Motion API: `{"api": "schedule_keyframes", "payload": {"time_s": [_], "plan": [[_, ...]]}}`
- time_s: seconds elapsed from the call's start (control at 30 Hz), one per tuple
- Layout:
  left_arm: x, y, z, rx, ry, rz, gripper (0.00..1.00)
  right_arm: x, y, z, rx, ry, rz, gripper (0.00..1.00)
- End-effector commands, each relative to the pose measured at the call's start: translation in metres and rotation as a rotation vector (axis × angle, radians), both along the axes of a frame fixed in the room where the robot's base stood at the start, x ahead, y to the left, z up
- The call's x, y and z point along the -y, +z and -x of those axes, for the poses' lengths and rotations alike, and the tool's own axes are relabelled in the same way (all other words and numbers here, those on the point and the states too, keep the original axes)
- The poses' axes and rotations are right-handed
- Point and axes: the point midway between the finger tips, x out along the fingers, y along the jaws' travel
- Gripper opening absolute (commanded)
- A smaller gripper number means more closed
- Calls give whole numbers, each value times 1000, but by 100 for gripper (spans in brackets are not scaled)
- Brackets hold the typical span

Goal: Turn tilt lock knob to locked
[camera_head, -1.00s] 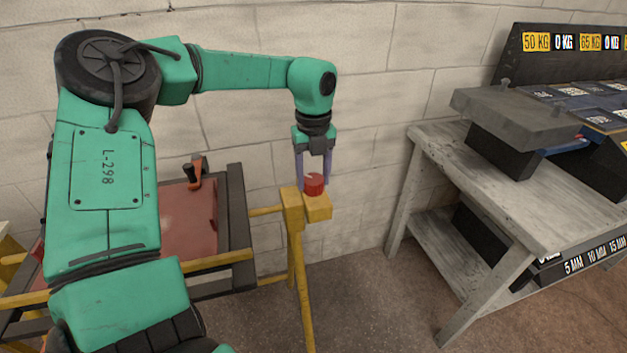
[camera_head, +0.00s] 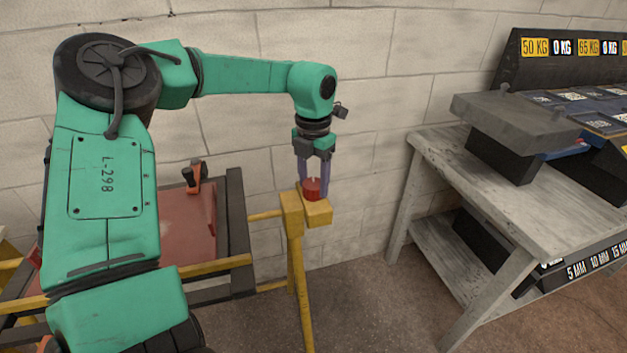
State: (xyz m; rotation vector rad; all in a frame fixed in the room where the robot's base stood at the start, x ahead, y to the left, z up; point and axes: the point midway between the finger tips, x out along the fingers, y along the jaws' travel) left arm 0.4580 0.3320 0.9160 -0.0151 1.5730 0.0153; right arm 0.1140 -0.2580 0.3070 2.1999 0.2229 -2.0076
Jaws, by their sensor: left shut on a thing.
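The red tilt lock knob (camera_head: 311,189) sits on top of a yellow block (camera_head: 317,213) at the end of the yellow frame. My left gripper (camera_head: 312,182) points straight down over it, with its purple fingers closed on either side of the knob. The fingers hide part of the knob's sides. I cannot read any lock marking on the knob or the block. My right gripper is not in view.
A yellow stand leg (camera_head: 300,290) runs down to the floor. A dark frame with a reddish panel (camera_head: 188,222) and an orange-handled clamp (camera_head: 194,177) is at left. A grey wooden table (camera_head: 500,190) stands at right. A block wall is close behind.

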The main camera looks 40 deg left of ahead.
Motion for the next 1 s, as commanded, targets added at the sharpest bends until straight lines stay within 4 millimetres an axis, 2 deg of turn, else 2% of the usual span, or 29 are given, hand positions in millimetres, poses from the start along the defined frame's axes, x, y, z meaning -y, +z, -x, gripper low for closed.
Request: {"api": "schedule_keyframes", "payload": {"time_s": [1.0], "plan": [[0,5,-3,14,-952,-4,2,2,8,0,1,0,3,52]]}}
